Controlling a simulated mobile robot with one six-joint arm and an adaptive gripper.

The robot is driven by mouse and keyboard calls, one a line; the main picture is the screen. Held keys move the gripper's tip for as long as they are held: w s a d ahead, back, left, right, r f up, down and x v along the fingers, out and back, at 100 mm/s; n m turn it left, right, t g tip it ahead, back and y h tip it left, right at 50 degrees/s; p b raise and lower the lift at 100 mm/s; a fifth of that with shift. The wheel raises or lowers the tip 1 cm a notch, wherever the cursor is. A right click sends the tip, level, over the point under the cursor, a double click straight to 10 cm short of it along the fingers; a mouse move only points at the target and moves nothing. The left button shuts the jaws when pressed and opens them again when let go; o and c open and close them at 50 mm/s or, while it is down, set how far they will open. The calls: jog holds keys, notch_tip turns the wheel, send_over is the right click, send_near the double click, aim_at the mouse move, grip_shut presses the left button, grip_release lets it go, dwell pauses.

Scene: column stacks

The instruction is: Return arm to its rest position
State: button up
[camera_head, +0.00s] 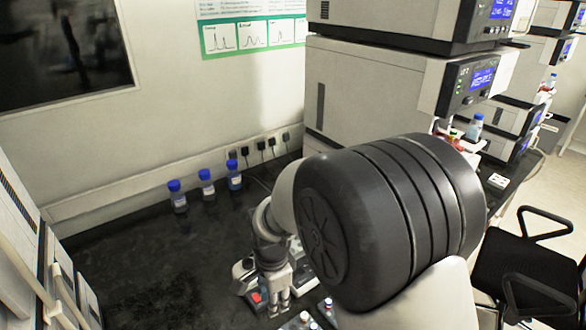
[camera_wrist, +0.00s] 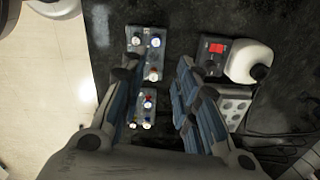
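My arm reaches down over the dark bench, and its large dark joint fills the middle of the head view. My gripper (camera_head: 278,303) shows beyond and below that joint, pointing down near the bench. In the wrist view my gripper (camera_wrist: 158,75) has its two blue-and-black fingers wide apart, with nothing held between them. Below the gap lie two small blue-grey racks, the upper rack (camera_wrist: 136,43) and the lower rack (camera_wrist: 157,117), holding several capped vials. The fingers' height above the racks is hard to tell.
A small device with a red display (camera_head: 256,297) stands close beside my gripper. Three blue-capped bottles, one the middle bottle (camera_head: 207,188), stand near the wall. Tall instrument stacks (camera_head: 365,95) rise at the right, with a black chair (camera_head: 530,265) in front.

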jog(key=s+d+r+n+t, duration=0.1)
jog(key=s+d+r+n, duration=0.2)
jog(key=d+r, duration=0.5)
jog(key=s+d+r+n+t, duration=0.1)
jog(key=s+d+r+n, duration=0.3)
jog(key=s, duration=0.4)
jog(key=s+d+r+n+t, duration=0.2)
jog(key=s+d+r+n, duration=0.3)
jog(key=s, duration=0.4)
notch_tip(320, 180, up, 2)
jog(key=shift+s+d+r, duration=0.15)
jog(key=shift+d+r, duration=0.05)
jog(key=shift+d, duration=0.5)
